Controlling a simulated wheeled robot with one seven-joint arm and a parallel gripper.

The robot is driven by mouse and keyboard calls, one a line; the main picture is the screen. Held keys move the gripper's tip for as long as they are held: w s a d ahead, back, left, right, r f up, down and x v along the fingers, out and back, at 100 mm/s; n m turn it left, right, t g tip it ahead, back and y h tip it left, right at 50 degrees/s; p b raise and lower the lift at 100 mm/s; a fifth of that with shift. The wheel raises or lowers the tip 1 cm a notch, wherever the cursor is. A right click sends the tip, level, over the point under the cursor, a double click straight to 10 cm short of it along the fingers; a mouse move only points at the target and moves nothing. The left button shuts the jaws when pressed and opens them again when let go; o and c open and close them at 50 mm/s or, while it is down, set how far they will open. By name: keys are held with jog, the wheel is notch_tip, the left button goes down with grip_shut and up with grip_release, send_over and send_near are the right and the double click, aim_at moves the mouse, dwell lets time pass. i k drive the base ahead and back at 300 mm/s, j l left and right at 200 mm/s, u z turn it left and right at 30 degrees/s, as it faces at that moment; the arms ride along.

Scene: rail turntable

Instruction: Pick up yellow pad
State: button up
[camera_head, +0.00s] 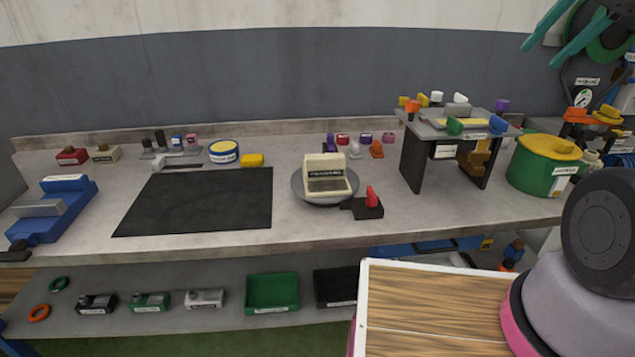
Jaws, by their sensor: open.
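A small yellow block (252,160), the likeliest yellow pad, lies on the grey bench top behind the right back corner of the black mat. It is right of a round tin with a yellow lid (224,151) and close to it. Nothing covers the block from this view. Other yellow pieces show on and near the small raised stand, too small to identify. My gripper is not in view; only grey and pink parts of my arm show at the lower right.
A black mat (200,203) covers the left middle of the bench. A cream device (325,170) sits on a round turntable (309,196). Further right are a raised stand (409,158) and a green pot (533,173). Trays stand on the lower shelf. A wooden-topped surface (430,305) is in front.

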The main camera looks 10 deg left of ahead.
aim_at(255, 160)
jog(key=j+u, duration=0.1)
jog(key=j, duration=0.25)
jog(key=i+j+u, duration=0.1)
jog(key=j, duration=0.25)
jog(key=i+j+u, duration=0.1)
jog(key=j, duration=0.25)
jog(key=i+j+u, duration=0.15)
jog(key=j, duration=0.2)
jog(key=i+j+u, duration=0.1)
jog(key=j, duration=0.25)
